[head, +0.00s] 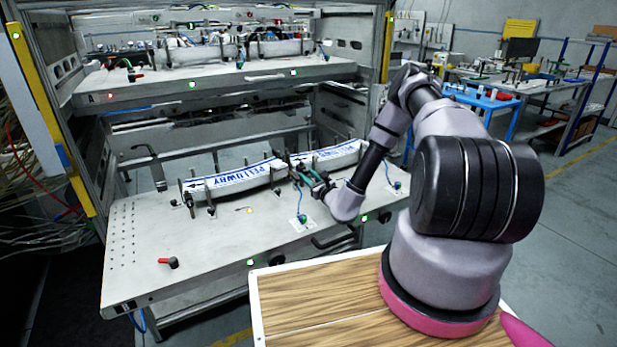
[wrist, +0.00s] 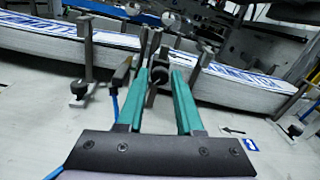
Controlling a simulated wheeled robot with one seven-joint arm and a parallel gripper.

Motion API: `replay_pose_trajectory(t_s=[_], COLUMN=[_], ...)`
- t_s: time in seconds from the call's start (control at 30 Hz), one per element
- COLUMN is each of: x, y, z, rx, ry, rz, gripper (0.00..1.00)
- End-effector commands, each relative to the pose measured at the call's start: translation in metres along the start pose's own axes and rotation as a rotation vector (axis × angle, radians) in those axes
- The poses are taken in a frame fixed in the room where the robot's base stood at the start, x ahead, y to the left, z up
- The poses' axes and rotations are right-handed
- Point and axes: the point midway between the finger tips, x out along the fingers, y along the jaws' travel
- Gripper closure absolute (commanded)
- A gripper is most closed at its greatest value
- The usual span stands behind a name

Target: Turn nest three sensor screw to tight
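My gripper (wrist: 160,75) has two green fingers standing apart with a clear gap. In the head view my gripper (head: 312,180) is at the lower shelf, near the gap between two white label stacks with blue lettering, the left stack (head: 236,179) and the right stack (head: 338,155). In the wrist view a small dark fitting (wrist: 157,72) with a rounded part shows between the fingertips, in front of the stack. It may be the sensor screw; I cannot tell whether the fingers touch it. The screw's setting and any nest number are not readable.
Metal posts (wrist: 88,52) stand along the stacks close to the fingers. A blue cable (wrist: 110,108) runs beside the left finger. A red-handled part (head: 168,262) lies on the shelf's front left. The upper shelf (head: 225,74) hangs above; the lower shelf's front left is mostly clear.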

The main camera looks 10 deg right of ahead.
Motion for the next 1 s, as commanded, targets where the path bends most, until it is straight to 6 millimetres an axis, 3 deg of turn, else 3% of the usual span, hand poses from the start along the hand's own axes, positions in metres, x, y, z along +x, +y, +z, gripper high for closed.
replay_pose_trajectory(t_s=[0.03, 0.07, 0.57, 1.0], x=[-0.0001, -0.0001, -0.0004, -0.0005], y=[0.0, 0.0, -0.0001, -0.0001], z=[0.0, 0.0, -0.0001, -0.0005], rx=[0.0, 0.0, 0.094, 0.47], ry=[0.0, 0.0, 0.0, 0.001], rz=[0.0, 0.0, 0.0, 0.0], gripper=[0.89, 1.0, 1.0, 1.0])
